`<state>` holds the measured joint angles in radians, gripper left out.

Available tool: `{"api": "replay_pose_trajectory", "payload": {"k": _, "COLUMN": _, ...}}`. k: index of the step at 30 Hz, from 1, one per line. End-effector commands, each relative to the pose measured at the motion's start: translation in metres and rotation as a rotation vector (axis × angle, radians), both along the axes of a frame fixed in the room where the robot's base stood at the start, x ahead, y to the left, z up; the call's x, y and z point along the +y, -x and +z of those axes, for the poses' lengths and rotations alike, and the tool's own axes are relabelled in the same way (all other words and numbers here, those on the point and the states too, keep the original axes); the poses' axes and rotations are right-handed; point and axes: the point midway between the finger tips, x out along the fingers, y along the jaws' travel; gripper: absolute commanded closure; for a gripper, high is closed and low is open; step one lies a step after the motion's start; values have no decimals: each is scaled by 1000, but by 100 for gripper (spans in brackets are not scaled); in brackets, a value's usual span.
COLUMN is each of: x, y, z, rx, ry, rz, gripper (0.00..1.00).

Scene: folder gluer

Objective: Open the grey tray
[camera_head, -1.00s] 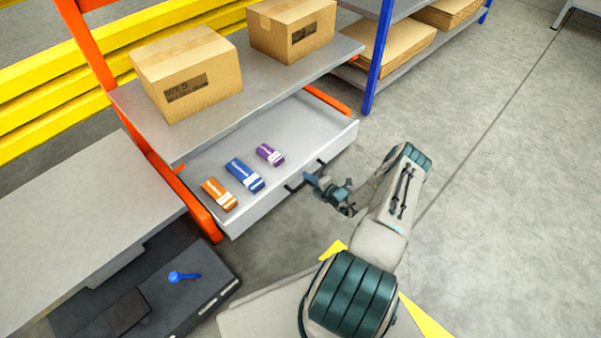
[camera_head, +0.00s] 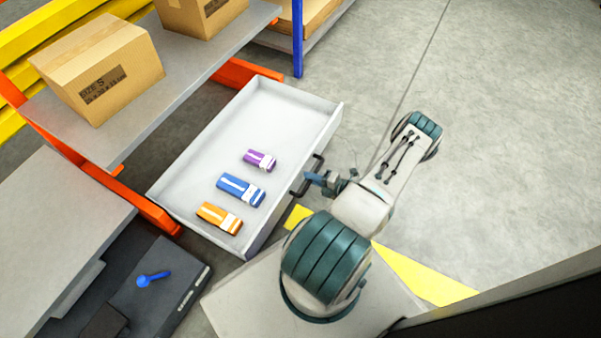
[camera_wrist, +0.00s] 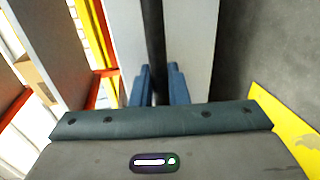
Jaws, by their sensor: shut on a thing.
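The grey tray (camera_head: 275,104) is a drawer that stands well out from under the shelf in the head view. Orange (camera_head: 219,217), blue (camera_head: 241,189) and purple (camera_head: 260,160) packs with white bands lie in it. A dark bar handle (camera_head: 319,163) is on its front face. My gripper (camera_head: 312,179) is at this handle. In the wrist view, the blue fingers of my gripper (camera_wrist: 160,88) are on both sides of the dark handle bar (camera_wrist: 153,40), shut on it. The tray's front face (camera_wrist: 192,45) shows behind the bar.
A grey shelf with cardboard boxes (camera_head: 98,72) is above the tray's back, on an orange frame. A dark unit with a blue knob (camera_head: 152,279) stands at lower left. Open floor (camera_head: 480,130) is on the right. A dark edge (camera_head: 520,300) crosses the lower right.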

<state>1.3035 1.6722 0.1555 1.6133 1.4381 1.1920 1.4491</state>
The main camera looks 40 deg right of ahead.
Motion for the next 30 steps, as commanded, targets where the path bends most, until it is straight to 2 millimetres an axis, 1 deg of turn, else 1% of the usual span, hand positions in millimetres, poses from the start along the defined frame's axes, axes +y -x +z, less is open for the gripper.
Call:
{"api": "replay_pose_trajectory", "payload": {"k": 3, "x": -5, "y": 10, "z": 0, "rx": 0, "ry": 0, "rz": -1, "gripper": 100}}
{"api": "replay_pose_trajectory", "payload": {"k": 6, "x": -7, "y": 15, "z": 0, "rx": 0, "ry": 1, "rz": 0, "gripper": 100}}
{"api": "replay_pose_trajectory", "payload": {"k": 19, "x": -9, "y": 18, "z": 0, "rx": 1, "ry": 1, "rz": -1, "gripper": 100}}
{"api": "replay_pose_trajectory", "payload": {"k": 20, "x": -9, "y": 18, "z": 0, "rx": 1, "ry": 1, "rz": -1, "gripper": 77}}
{"api": "replay_pose_trajectory", "payload": {"k": 21, "x": -9, "y": 18, "z": 0, "rx": 1, "ry": 1, "rz": -2, "gripper": 67}}
{"api": "replay_pose_trajectory", "payload": {"k": 30, "x": -9, "y": 18, "z": 0, "rx": 0, "ry": 1, "rz": -3, "gripper": 67}}
